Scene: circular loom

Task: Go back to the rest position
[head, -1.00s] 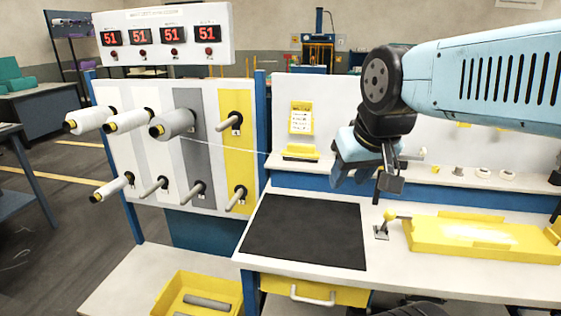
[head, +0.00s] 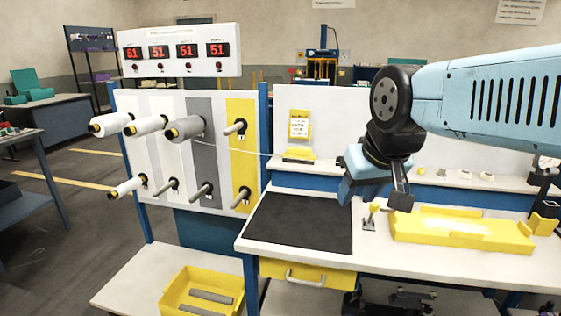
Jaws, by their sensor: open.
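My gripper (head: 375,197) is in the head view, right of centre, at the end of my light blue arm. It hangs above the workbench (head: 390,255), over the area between the black mat (head: 300,222) and the yellow fixture (head: 455,230). The fingers are apart and I see nothing held between them. My wrist hides part of the white back panel and the shelf behind it.
A creel panel (head: 160,103) with several pegs and spools (head: 186,128) stands at left. A thread runs from one spool toward the bench. A yellow bin (head: 205,288) with grey tubes sits low in front. A small lever (head: 371,215) stands beside the fixture.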

